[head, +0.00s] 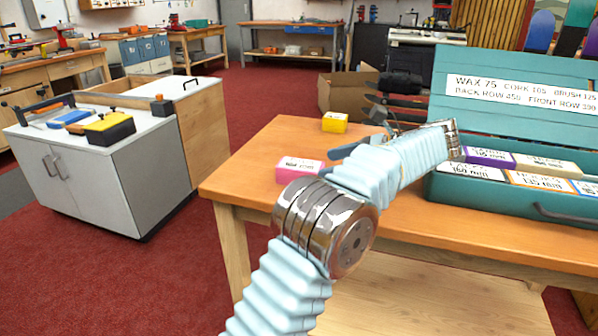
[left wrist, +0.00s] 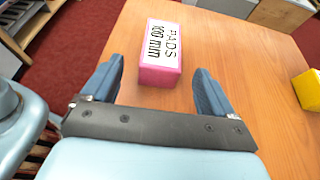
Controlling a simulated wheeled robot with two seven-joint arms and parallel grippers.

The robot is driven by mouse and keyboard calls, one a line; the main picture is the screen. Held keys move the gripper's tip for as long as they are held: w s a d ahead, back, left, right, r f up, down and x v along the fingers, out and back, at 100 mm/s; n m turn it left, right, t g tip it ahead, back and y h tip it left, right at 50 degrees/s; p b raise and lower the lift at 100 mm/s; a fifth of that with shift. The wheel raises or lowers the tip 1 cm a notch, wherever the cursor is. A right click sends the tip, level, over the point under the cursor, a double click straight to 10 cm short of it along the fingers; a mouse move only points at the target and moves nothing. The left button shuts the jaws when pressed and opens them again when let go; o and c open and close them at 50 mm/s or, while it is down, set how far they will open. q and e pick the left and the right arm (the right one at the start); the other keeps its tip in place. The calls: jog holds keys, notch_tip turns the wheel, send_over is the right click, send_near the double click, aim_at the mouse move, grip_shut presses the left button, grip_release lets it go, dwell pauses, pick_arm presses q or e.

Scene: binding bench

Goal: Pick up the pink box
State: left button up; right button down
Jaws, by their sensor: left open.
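The pink box (head: 297,170) lies on the wooden table near its left edge in the head view. In the left wrist view the pink box (left wrist: 161,55) has a white label reading "PADS 100 mm". My left gripper (left wrist: 165,88) is open, with its two blue fingers on either side of the near end of the box, apart from it. In the head view my left gripper (head: 345,152) is mostly hidden behind my own arm, just right of the box. My right gripper is not in view.
A yellow box (head: 335,122) stands behind the pink box, and it also shows in the left wrist view (left wrist: 309,88). A teal case (head: 517,208) with several labelled boxes stands on the right of the table (head: 262,140). A cardboard box (head: 347,92) is behind the table.

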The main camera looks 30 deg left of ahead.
aim_at(309, 165)
pick_arm(q)
jog(key=x, duration=0.8)
jog(key=shift+a+r, duration=0.2)
jog(key=shift+a, duration=0.1)
jog(key=c, duration=1.1)
jog(key=shift+c, duration=0.2)
jog(key=shift+r, duration=0.2)
